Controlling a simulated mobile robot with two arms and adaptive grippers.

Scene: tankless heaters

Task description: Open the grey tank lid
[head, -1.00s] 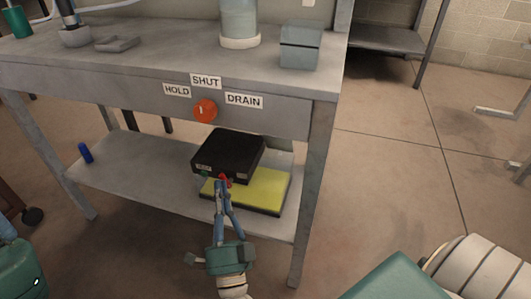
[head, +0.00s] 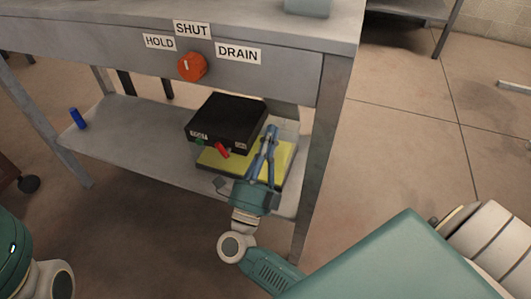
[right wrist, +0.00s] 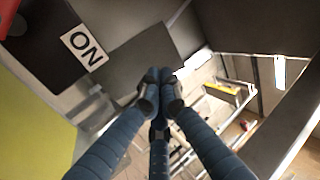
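My right gripper (head: 271,130) is at the lower shelf, beside the right side of a black box (head: 230,117). In the right wrist view its blue fingertips (right wrist: 160,76) meet and look shut, with nothing seen between them. A grey block (head: 284,116) shows partly behind the black box; I cannot tell if it is the grey tank. In the right wrist view a dark grey panel (right wrist: 135,62) lies just past the fingertips, near an "ON" label (right wrist: 84,47). No lid can be clearly made out. My left gripper is not in view.
An orange knob (head: 192,67) sits among HOLD, SHUT and DRAIN labels. A table leg (head: 313,165) stands right of my gripper.

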